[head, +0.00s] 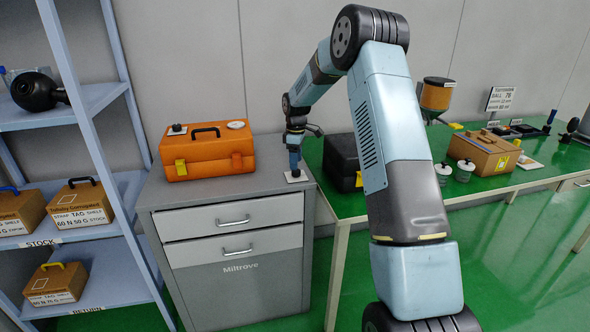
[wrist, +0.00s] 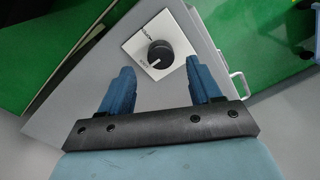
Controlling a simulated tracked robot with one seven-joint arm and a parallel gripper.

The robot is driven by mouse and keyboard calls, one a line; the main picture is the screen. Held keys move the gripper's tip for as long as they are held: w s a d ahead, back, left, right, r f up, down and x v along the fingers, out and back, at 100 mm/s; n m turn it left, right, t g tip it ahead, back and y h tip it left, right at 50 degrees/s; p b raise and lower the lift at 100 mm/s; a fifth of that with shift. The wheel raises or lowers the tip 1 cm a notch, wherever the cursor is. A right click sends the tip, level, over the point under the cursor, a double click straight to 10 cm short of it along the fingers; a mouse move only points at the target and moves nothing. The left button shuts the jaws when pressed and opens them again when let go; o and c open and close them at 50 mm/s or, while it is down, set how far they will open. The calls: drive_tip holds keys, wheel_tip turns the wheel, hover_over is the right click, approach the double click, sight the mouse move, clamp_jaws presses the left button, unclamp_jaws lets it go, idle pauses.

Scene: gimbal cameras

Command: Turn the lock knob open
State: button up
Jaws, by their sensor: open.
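The lock knob (wrist: 159,55) is a round black knob with a white pointer line, on a white square plate (wrist: 134,46) fixed to the grey cabinet top. In the wrist view it lies just beyond my gripper (wrist: 157,78), between the lines of the two blue fingers. The fingers are spread apart and hold nothing. In the head view my gripper (head: 294,160) points down over the white plate (head: 297,176) at the cabinet's right corner. The knob is hard to make out there. I cannot tell the exact gap between fingertips and knob.
An orange toolbox (head: 208,156) stands on the grey cabinet (head: 236,262), left of my gripper. A black case (head: 342,162) sits close on the right, on the green table (head: 345,204). Shelves with cardboard boxes (head: 84,203) stand at the left. The cabinet's drawers are shut.

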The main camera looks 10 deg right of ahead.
sight(296, 173)
drive_tip(key=shift+s+f, duration=0.1)
drive_tip(key=shift+f, duration=1.95)
drive_tip(key=c, duration=1)
drive_tip(key=shift+c, duration=0.2)
